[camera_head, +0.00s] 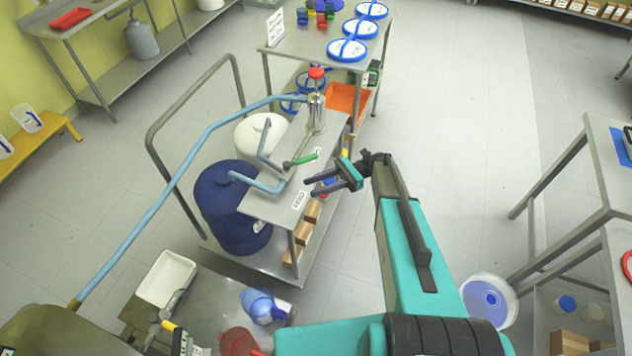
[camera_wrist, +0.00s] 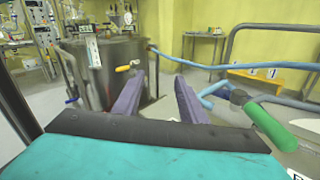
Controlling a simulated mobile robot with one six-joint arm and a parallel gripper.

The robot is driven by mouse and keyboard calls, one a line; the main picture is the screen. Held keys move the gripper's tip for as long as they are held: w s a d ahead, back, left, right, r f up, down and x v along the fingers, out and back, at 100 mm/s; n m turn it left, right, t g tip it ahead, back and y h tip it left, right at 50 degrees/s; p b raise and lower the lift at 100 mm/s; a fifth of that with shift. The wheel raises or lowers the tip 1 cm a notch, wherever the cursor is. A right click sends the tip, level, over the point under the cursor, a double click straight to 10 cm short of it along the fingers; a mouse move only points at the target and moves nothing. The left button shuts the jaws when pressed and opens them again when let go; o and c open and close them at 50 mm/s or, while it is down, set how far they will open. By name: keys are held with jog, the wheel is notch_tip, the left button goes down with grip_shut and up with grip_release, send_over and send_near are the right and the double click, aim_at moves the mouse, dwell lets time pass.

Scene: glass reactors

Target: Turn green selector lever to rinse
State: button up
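The green selector lever (camera_head: 304,159) sits on a valve on top of the steel cart, where blue hoses meet. In the wrist view the green lever (camera_wrist: 268,124) is large at the right, beside and outside the right finger. My gripper (camera_head: 308,187) is open and empty, just in front and to the right of the lever in the head view. Its two purple fingers (camera_wrist: 158,92) stand apart with nothing between them. The lever and the fingers look apart. A small label (camera_head: 299,199) lies on the cart top; its text is too small to read.
A dark blue drum (camera_head: 232,205) and a white drum (camera_head: 258,133) stand on the cart beside the handrail. A red-topped metal fitting (camera_head: 317,98) rises at the cart's far end.

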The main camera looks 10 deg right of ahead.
jog(key=shift+f, duration=0.1)
jog(key=c, duration=0.5)
jog(key=shift+s+a+f, duration=0.15)
jog(key=shift+s, duration=0.05)
jog(key=c, duration=0.4)
jog(key=s+a+f+n+h+b, duration=0.1)
jog(key=s+f, duration=0.1)
jog(key=f, duration=0.1)
jog(key=s+a+f+n+h+b, duration=0.1)
jog(key=s+f+h, duration=0.1)
jog(key=s+f, duration=0.1)
jog(key=s+a+f+n+h+b, duration=0.1)
jog(key=s+f, duration=0.2)
jog(key=shift+s+f+g+h, duration=0.2)
jog(key=shift+f+g+h, duration=0.15)
jog(key=shift+g+h, duration=0.05)
grip_shut()
jog(key=s+d+f+n+h+b, duration=0.5)
jog(key=s+f+n+h, duration=0.1)
jog(key=s+f, duration=0.5)
jog(key=s+d+f+n+h+b, duration=0.5)
jog(key=s+f+n, duration=0.3)
jog(key=s+f, duration=0.4)
jog(key=shift+s+d+h, duration=0.35)
jog(key=shift+s+h, duration=0.4)
jog(key=shift+h, duration=0.15)
